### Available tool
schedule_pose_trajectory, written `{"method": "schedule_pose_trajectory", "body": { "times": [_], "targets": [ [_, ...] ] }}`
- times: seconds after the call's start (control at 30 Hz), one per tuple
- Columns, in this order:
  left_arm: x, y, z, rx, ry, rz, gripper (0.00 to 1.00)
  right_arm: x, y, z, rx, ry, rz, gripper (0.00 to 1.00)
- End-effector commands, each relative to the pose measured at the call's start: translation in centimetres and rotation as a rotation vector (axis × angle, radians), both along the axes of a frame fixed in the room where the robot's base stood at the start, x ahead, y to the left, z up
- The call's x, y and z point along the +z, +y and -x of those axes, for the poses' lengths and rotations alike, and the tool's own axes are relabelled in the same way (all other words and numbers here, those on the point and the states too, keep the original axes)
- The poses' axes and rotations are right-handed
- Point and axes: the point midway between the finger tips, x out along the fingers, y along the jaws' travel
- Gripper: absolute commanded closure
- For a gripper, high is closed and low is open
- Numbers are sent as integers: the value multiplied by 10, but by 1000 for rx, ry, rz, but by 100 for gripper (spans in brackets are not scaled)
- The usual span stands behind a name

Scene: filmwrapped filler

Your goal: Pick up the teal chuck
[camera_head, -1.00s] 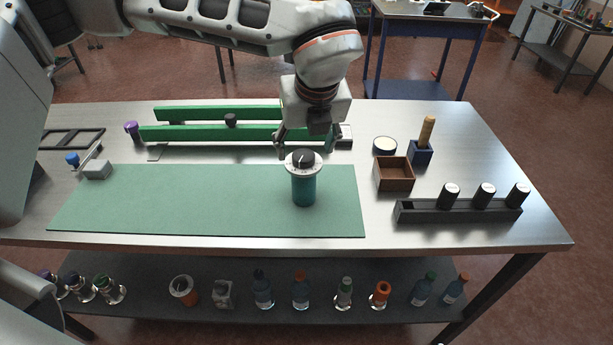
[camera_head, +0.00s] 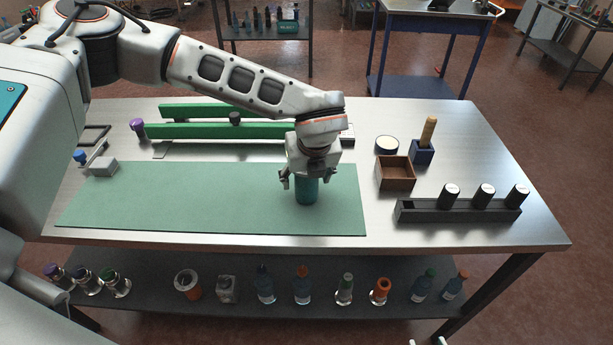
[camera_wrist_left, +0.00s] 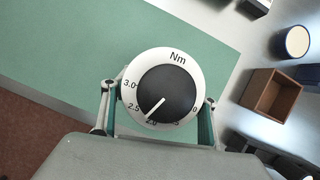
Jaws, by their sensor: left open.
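The teal chuck (camera_head: 307,191) stands upright on the green mat (camera_head: 200,200), right of the mat's middle. In the left wrist view its top shows a white ring marked Nm and a black dial (camera_wrist_left: 165,90) with a pointer. My left gripper (camera_head: 305,180) is above it and reaches down around its upper part, hiding the dial in the head view. In the left wrist view the open fingers (camera_wrist_left: 156,114) stand on either side of the chuck. I cannot tell whether they touch it.
Right of the mat are a brown wooden box (camera_head: 396,174), a round blue-rimmed container (camera_head: 386,145), a blue holder (camera_head: 422,153) and a black rack (camera_head: 458,211) with black cylinders. Green rails (camera_head: 215,131) lie behind the mat. Bottles and fittings stand on the lower shelf (camera_head: 210,311).

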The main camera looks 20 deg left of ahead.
Motion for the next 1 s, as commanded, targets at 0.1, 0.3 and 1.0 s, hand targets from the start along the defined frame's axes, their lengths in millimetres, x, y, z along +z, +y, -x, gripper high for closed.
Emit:
{"method": "schedule_pose_trajectory", "body": {
  "times": [0.1,0.3,1.0],
  "targets": [
    [-1,0,0,0,0,1,41,0,0,0,0,-1,0,60],
    [-1,0,0,0,0,0,67,0,0,0,0,-1,0,60],
    [34,0,-2,0,-7,3,98,-5,0,-1,-1,-2,0,60]
  ]
}}
